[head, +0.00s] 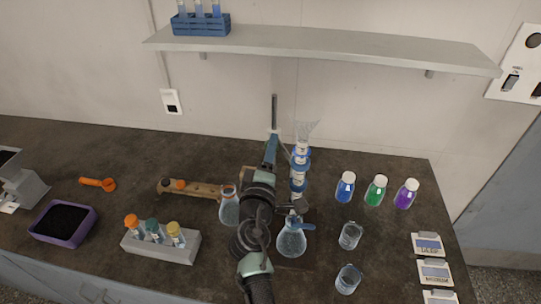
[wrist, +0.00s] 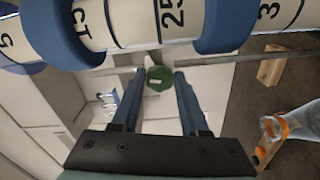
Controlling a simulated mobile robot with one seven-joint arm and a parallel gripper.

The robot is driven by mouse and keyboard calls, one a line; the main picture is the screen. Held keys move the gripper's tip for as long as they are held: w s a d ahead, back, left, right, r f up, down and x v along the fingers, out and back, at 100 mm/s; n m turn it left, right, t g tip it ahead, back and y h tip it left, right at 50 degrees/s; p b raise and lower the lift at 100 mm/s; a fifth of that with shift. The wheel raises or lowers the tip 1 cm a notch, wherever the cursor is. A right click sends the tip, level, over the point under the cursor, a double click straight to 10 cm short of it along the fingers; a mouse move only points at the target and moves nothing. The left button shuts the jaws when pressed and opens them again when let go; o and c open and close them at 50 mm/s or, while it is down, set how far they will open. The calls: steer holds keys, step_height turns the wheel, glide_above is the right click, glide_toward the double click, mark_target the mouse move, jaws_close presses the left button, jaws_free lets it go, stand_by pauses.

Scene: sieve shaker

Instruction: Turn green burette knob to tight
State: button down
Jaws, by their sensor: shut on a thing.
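The burette (head: 299,172) stands upright over a conical flask (head: 291,238) in the head view. In the wrist view its graduated tube (wrist: 130,22) crosses the top, with blue bands around it. The green knob (wrist: 159,78) is small and round, with a pale mark on its face, just beside the tube. My gripper (wrist: 157,76) has its two fingertips on either side of the knob and is shut on it. In the head view my arm reaches up to the burette stand and hides the knob.
A stand rod (head: 274,108) rises behind my arm. Another flask (head: 229,207) is close on the left. Blue, green (head: 376,190) and purple bottles and two beakers (head: 350,236) stand to the right. A shelf (head: 320,49) hangs above.

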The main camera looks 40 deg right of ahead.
steer(key=shift+f+m+b, duration=0.1)
steer(key=shift+m+b, duration=1.55)
steer(key=shift+m, duration=0.05)
steer(key=shift+c, duration=2.2)
jaws_free()
steer(key=shift+a, duration=0.1)
steer(key=b+v, duration=0.3)
steer(key=v, duration=0.9)
steer(key=shift+s+a, duration=0.25)
steer(key=shift+a, duration=0.05)
